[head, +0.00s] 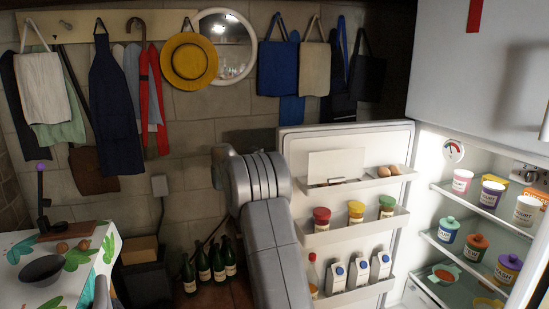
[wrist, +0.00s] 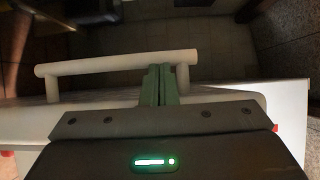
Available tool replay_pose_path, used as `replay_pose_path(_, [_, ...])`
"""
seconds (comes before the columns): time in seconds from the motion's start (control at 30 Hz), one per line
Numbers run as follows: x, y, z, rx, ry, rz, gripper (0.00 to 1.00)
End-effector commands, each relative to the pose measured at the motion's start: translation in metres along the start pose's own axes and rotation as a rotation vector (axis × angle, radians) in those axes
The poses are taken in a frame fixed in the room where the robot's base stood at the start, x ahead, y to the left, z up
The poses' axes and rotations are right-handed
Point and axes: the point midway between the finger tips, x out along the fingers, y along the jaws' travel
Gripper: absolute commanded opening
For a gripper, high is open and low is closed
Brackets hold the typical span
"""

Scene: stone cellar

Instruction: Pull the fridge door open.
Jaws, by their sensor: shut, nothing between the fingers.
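The fridge door (head: 300,135) stands wide open in the head view, its inner shelves facing me. The lit fridge interior (head: 425,245) shows to its right, with jars on the shelves. The door's handle (wrist: 100,66), a pale bar on two posts, crosses the wrist view. My gripper (wrist: 161,70) is shut and empty, its green fingers overlapping the bar near its right end post. I cannot tell whether they touch it. In the head view my arm rises left of the door, and my gripper is hidden.
The door racks hold eggs (head: 389,170), jars (head: 356,211) and cartons (head: 359,272). Several bottles (head: 219,262) stand on the floor left of my arm. A table (head: 95,240) with a bowl (head: 41,269) is at the left. An upper closed door (head: 480,75) is above the fridge interior.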

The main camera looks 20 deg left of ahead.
Motion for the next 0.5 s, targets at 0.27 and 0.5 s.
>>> replay_pose_path(0.27, [-0.067,-0.001,0.001,0.000,-0.004,0.000,0.00])
replay_pose_path(0.5, [-0.100,-0.001,0.001,0.001,-0.002,0.000,0.00])
